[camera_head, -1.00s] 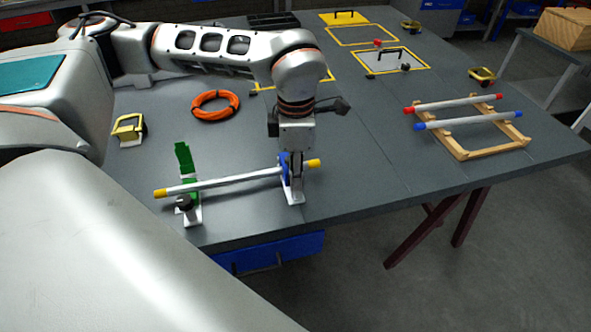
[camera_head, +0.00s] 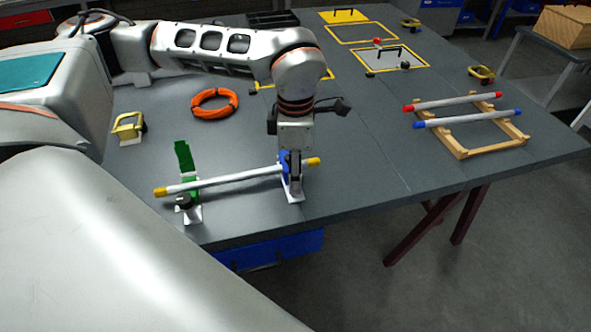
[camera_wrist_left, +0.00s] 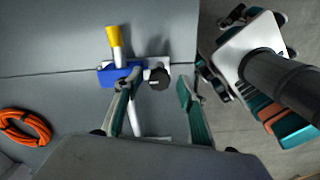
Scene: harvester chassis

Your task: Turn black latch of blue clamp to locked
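The blue clamp (camera_wrist_left: 112,76) sits closed across the white tube near its yellow end (camera_wrist_left: 114,36) in the left wrist view. Its black latch (camera_wrist_left: 158,78) is a dark round knob on the white base, right of the blue part. My left gripper (camera_wrist_left: 156,90) is open, pointing down, with one finger beside the blue part and the other right of the latch; I see a gap on the latch's right side. In the head view the left gripper (camera_head: 292,174) stands over the blue clamp (camera_head: 285,160) and hides the latch. My right gripper is not in view.
The tube (camera_head: 235,178) runs left to a green clamp (camera_head: 184,158) whose arm stands up open, with a black latch (camera_head: 184,201). An orange ring (camera_head: 214,103) lies behind. A wooden rack (camera_head: 470,150) holds two tubes at right. The table's front edge is close.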

